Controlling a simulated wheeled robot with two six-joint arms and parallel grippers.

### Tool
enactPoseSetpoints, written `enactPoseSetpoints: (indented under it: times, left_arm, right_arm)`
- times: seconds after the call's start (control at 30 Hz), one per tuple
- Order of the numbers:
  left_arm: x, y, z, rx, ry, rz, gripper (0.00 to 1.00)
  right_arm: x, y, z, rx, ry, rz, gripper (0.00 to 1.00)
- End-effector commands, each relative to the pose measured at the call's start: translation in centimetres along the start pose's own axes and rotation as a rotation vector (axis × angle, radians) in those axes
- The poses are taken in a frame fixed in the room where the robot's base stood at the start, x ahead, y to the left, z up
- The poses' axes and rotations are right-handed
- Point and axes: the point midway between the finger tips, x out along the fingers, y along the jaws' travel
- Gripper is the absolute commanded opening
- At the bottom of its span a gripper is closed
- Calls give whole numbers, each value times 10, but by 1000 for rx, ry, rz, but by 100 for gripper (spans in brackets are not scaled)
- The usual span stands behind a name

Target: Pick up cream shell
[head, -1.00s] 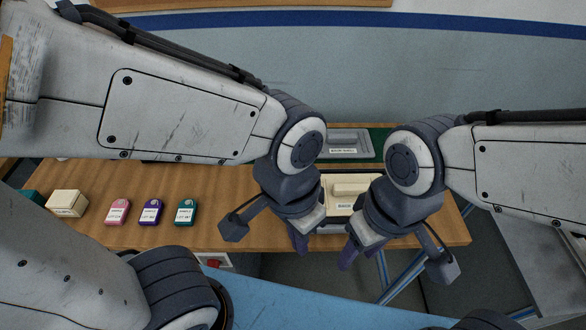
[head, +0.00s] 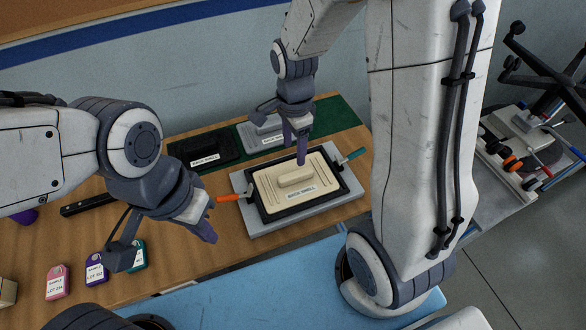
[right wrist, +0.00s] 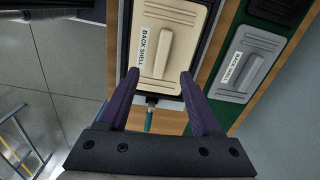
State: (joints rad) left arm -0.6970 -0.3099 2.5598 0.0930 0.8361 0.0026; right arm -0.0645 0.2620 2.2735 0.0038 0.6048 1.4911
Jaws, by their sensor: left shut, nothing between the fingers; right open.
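The cream shell (head: 272,190) is a flat panel with a raised bar handle and a label. It lies in a black frame on a grey fixture (head: 262,224) on the table. In the right wrist view the cream shell (right wrist: 165,50) is ahead of the fingertips, its handle between their lines. My right gripper (head: 300,145) is open, pointing down above the far side of the shell; it also shows in the right wrist view (right wrist: 160,88). I cannot tell its exact height. My left gripper (head: 206,228) is shut and empty, left of the fixture.
An orange-handled clamp (head: 229,198) and a teal-handled one (head: 350,156) flank the fixture. A grey shell (head: 252,136) and a black shell (head: 190,156) lie behind on a green mat (head: 338,112). Pink (head: 58,283), purple (head: 95,268) and teal (head: 139,256) tags lie at left.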

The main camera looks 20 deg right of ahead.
Motion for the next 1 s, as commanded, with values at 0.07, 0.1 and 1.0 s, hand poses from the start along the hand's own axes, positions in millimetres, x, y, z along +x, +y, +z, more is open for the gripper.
enactPoseSetpoints:
  times: [0.07,0.1,1.0]
  left_arm:
    - [-2,0,0,0,0,0,0]
    - [-2,0,0,0,0,0,0]
    - [-25,2,-1,2,0,0,0]
  right_arm:
    - [6,-3,-9,77,2,3,65]
    - [10,-3,-11,97,2,5,65]
    - [108,-4,-9,107,2,3,65]
